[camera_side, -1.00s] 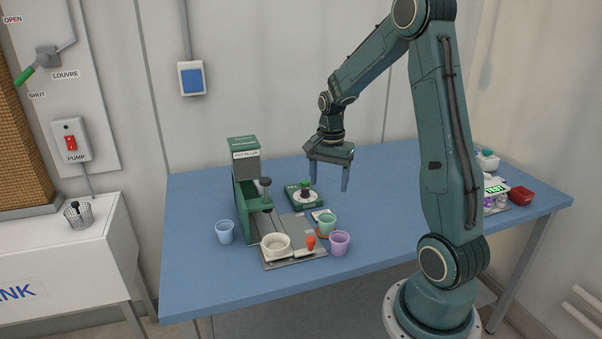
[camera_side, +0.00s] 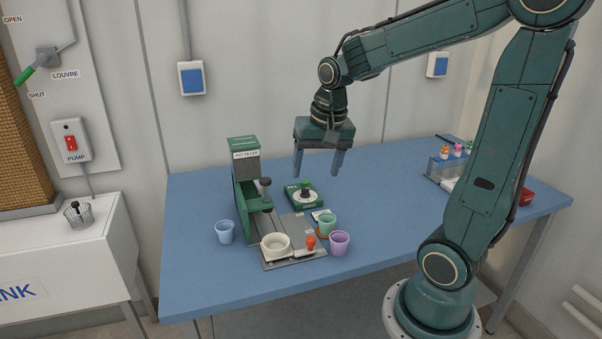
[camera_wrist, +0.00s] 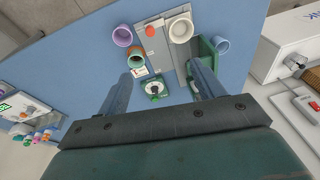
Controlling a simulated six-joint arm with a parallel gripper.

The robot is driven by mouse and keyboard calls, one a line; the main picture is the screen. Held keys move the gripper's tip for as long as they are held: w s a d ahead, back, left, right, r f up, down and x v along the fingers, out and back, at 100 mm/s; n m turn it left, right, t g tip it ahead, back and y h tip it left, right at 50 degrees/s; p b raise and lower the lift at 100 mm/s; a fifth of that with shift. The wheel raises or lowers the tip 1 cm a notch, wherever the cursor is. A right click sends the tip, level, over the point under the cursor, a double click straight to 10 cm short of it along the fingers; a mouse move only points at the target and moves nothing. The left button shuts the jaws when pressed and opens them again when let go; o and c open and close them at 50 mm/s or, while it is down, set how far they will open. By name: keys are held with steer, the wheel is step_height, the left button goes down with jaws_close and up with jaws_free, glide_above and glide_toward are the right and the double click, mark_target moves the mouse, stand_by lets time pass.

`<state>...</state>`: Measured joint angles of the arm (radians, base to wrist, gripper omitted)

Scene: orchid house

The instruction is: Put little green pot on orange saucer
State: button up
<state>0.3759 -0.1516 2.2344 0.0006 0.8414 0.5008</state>
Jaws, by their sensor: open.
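The little green pot (camera_side: 326,223) stands upright on the blue table, right of the pot filler. Orange of the saucer (camera_side: 322,235) shows at its base; most of the saucer is hidden, and I cannot tell whether the pot rests fully on it. In the wrist view the green pot (camera_wrist: 137,63) and orange (camera_wrist: 134,51) show together near the purple pot. My gripper (camera_side: 317,174) is open and empty, in the air above and behind the pot. In the wrist view its fingers (camera_wrist: 160,78) are spread wide with nothing between the tips.
A purple pot (camera_side: 340,243) stands close beside the green one. The pot filler (camera_side: 243,185), a white bowl (camera_side: 275,246), a blue pot (camera_side: 225,232) and a green scale-like box (camera_side: 304,195) are nearby. A rack (camera_side: 449,168) stands at the right. The table's middle right is clear.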

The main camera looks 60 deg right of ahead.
steer(key=s+a+r+n+t, duration=0.3)
steer(key=s+a+r+n, duration=0.1)
steer(key=s+a+n, duration=0.6)
steer(key=shift+s+a+y, duration=0.2)
steer(key=shift+a+y, duration=0.2)
steer(key=shift+a, duration=0.2)
stand_by(0.7)
